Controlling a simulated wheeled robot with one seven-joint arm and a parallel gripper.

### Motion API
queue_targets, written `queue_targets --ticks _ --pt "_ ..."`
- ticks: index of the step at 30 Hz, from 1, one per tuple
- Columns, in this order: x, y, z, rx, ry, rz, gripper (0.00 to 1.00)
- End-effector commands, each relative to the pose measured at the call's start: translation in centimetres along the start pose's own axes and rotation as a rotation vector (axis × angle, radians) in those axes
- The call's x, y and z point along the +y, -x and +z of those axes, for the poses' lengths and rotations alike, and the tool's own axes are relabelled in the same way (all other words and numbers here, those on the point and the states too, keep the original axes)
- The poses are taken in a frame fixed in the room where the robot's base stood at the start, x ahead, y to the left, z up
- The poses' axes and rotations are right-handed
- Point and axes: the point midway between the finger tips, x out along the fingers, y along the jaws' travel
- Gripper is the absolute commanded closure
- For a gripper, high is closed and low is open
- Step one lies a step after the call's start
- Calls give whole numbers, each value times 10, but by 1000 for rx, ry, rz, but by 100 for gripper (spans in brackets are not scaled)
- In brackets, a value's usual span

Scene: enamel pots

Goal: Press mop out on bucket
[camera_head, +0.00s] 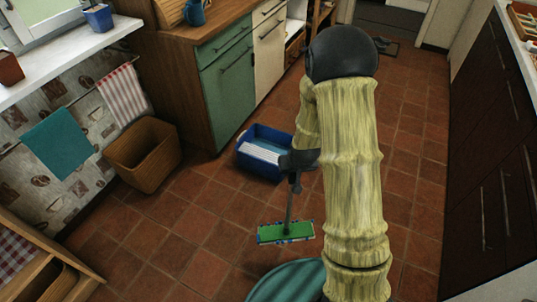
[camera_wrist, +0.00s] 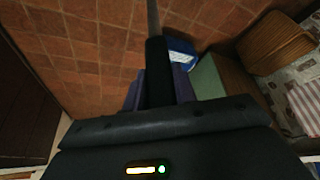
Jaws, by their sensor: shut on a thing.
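The mop (camera_head: 286,232) has a flat green head with blue parts and a dark handle. Its head is at or just above the tiled floor, in front of the bucket; I cannot tell if it touches. The blue bucket (camera_head: 245,162) stands on the floor with a white ribbed press on its near left part. My gripper (camera_head: 297,166) is shut on the mop handle and hides part of the bucket's right side. In the wrist view the handle (camera_wrist: 153,18) runs up from between the fingers of my gripper (camera_wrist: 158,88), with the bucket (camera_wrist: 181,50) just right of it. The mop head is out of that view.
A wicker basket (camera_head: 144,154) stands left of the bucket, and green and cream cabinets (camera_head: 228,95) stand behind it. Dark cabinets (camera_head: 490,160) line the right side. A teal round thing (camera_head: 285,284) is at the bottom. Floor left of the mop is clear.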

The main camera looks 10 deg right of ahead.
Motion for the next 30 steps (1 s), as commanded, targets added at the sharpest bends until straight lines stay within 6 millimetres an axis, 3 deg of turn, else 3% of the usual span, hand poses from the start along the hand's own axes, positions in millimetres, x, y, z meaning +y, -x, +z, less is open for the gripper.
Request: queue_targets --ticks 5,16,30 --pt "11 0 -1 2 -4 1 100" --pt "66 0 -1 1 -2 0 100" --pt "69 0 -1 2 3 -1 100"
